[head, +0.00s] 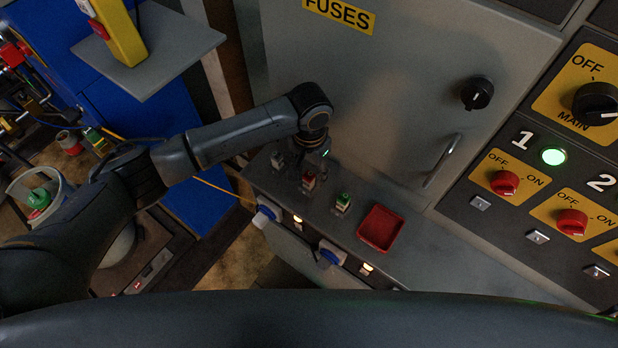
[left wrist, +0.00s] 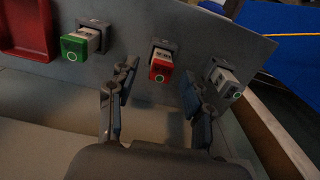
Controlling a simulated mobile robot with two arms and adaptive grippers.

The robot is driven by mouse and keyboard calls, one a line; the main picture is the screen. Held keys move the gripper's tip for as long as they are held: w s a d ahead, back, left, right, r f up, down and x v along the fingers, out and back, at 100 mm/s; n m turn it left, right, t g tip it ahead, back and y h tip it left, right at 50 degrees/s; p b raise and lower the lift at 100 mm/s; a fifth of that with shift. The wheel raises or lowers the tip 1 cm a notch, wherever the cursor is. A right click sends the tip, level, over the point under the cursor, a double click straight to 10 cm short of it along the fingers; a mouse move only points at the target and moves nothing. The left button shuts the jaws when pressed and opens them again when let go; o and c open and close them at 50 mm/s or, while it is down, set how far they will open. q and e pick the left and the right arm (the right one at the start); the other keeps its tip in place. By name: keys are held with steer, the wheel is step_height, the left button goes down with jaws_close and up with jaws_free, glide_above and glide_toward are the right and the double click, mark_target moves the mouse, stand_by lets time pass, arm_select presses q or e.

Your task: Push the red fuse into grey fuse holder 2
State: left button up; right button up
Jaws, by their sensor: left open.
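The red fuse (head: 309,181) stands on the grey ledge in the middle of a row of three. In the left wrist view the red fuse (left wrist: 160,70) has a red cap, with its pale body showing between the cap and a grey holder (left wrist: 166,44). The holder's number is not readable. My left gripper (head: 318,150) is above the ledge, just behind the red fuse. In the left wrist view its two fingers (left wrist: 157,100) are apart and empty, with the red fuse between them in the picture, apparently untouched. My right gripper is not in view.
A green fuse (head: 343,203) and a grey fuse (head: 278,160) stand on either side of the red one. A red tray (head: 381,229) lies right of the green fuse.

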arm_select(q)
steer(key=shift+a+f, duration=0.1)
steer(key=shift+f, duration=1.35)
jaws_close()
